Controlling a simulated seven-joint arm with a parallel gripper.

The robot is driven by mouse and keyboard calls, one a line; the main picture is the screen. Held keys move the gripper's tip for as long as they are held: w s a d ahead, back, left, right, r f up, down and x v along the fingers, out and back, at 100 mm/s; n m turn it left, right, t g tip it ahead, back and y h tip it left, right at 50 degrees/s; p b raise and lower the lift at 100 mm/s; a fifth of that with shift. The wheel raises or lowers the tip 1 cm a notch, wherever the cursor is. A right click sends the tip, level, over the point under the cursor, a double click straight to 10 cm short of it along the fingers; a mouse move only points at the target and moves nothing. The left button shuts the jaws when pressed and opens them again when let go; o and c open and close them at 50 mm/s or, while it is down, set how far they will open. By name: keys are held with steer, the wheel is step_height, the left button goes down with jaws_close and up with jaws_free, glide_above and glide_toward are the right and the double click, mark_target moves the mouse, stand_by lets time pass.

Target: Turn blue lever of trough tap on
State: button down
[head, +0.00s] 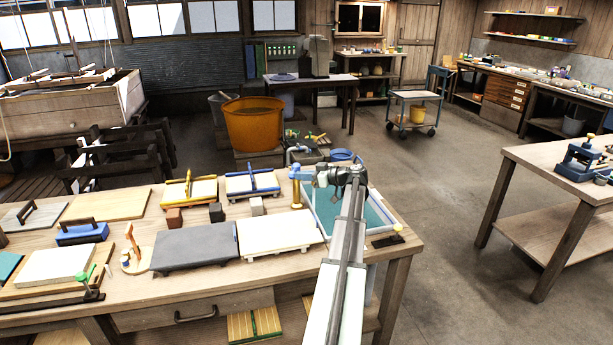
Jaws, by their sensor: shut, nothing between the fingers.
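The trough (381,225) is a pale, blue-rimmed basin with teal inside, at the right end of the workbench. At its back left corner stands a brass post (297,196), which looks like the tap. A blue piece (300,172), apparently the lever, sits on top of it and points right, toward my gripper. My gripper (319,182) is shut and empty over the back left part of the trough, just right of the blue piece. I cannot tell whether they touch. My arm covers the middle of the trough.
The workbench (130,290) holds a grey slab (195,248), a white slab (278,234) and two framed moulds (252,184) left of the trough. A large orange vat (253,125) stands behind. Open floor lies to the right, before another table (560,160).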

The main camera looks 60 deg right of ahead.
mark_target(290, 175)
steer(key=a+m+h, duration=0.1)
steer(key=w+a+m+h, duration=0.1)
steer(key=h, duration=0.1)
steer(key=shift+w+m+h, duration=0.3)
steer(key=shift+w+d, duration=0.15)
steer(key=shift+w, duration=0.3)
steer(key=shift+w+a, duration=0.1)
steer(key=shift+a, duration=0.1)
steer(key=a+v, duration=0.1)
steer(key=v, duration=1.3)
steer(key=shift+a, duration=0.15)
